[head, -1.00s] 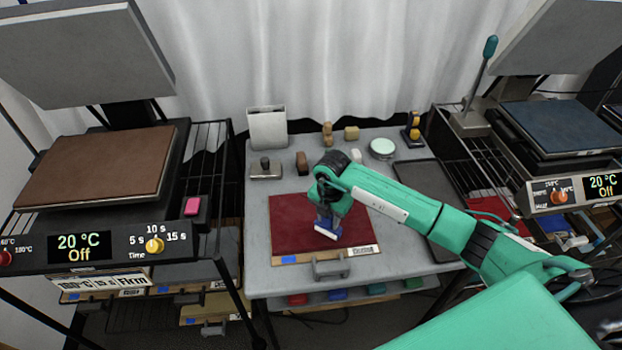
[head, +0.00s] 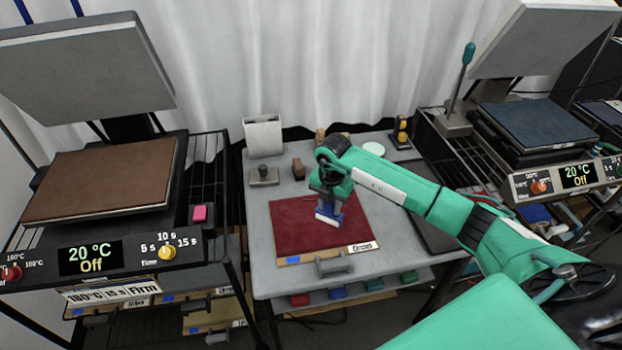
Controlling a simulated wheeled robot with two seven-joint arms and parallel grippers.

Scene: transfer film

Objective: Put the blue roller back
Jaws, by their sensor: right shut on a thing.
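My right gripper (head: 328,204) points down over the dark red sheet (head: 297,232) on the grey table. It is shut on the blue roller (head: 330,213), whose blue part shows just under the fingers with a pale white edge below. The roller is over the right part of the red sheet; I cannot tell whether it touches it. My left gripper is not in view.
A white bin (head: 263,137), a grey-handled block (head: 264,176) and a brown block (head: 298,169) stand behind the sheet. A black and orange stand (head: 401,133) is at the back right. Heat presses flank the table, the left one with a brown plate (head: 105,180).

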